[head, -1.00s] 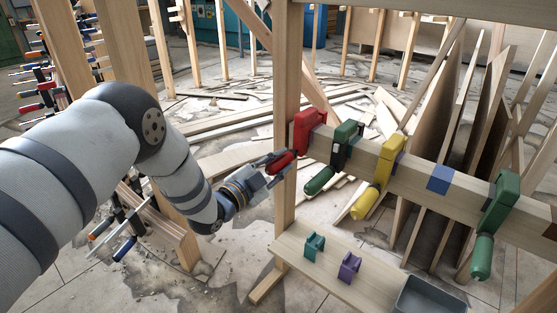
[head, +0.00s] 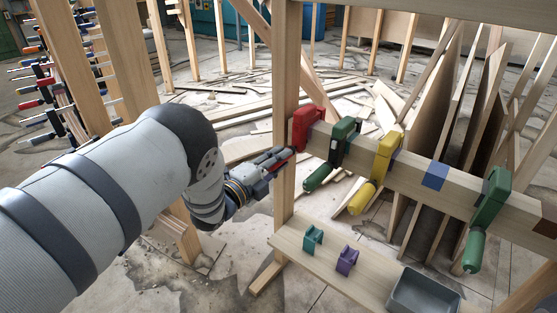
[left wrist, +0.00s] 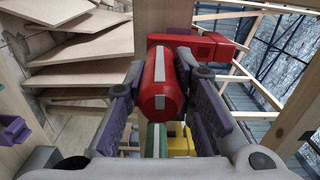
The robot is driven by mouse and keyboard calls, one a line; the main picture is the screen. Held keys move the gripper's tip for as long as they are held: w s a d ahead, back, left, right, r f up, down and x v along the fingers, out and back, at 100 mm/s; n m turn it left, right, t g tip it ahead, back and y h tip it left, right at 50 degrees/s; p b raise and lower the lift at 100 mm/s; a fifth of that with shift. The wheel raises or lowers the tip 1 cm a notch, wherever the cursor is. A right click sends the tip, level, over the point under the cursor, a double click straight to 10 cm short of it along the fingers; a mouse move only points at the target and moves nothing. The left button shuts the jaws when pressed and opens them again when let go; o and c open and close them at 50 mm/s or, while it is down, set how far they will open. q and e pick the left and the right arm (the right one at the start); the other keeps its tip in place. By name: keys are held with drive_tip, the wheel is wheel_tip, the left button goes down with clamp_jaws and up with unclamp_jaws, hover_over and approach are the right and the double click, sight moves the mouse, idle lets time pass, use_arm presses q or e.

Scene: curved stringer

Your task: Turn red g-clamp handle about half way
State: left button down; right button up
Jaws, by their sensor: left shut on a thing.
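The red g-clamp (head: 306,126) sits on the wooden rail beside the upright post. My left gripper (head: 280,160) is shut on this handle. In the left wrist view its two purple-padded fingers (left wrist: 160,100) stand on either side of the handle. In the head view the fingers hide most of the handle. My right gripper is not in view.
A dark green clamp (head: 342,138), a yellow clamp (head: 387,150) and another green clamp (head: 492,195) hang farther along the rail. Below, a shelf (head: 310,280) holds a teal block (head: 312,238), a purple block (head: 346,260) and a grey bin (head: 425,292).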

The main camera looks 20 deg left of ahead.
use_arm(q)
drive_tip(key=shift+m, duration=0.3)
idle(0.4)
drive_tip(key=c, duration=1.3)
unclamp_jaws()
drive_tip(key=shift+c, duration=0.2)
drive_tip(key=v, duration=1.2)
drive_tip(key=p+v, duration=0.1)
drive_tip(key=v, duration=0.1)
drive_tip(key=shift+s, duration=0.25)
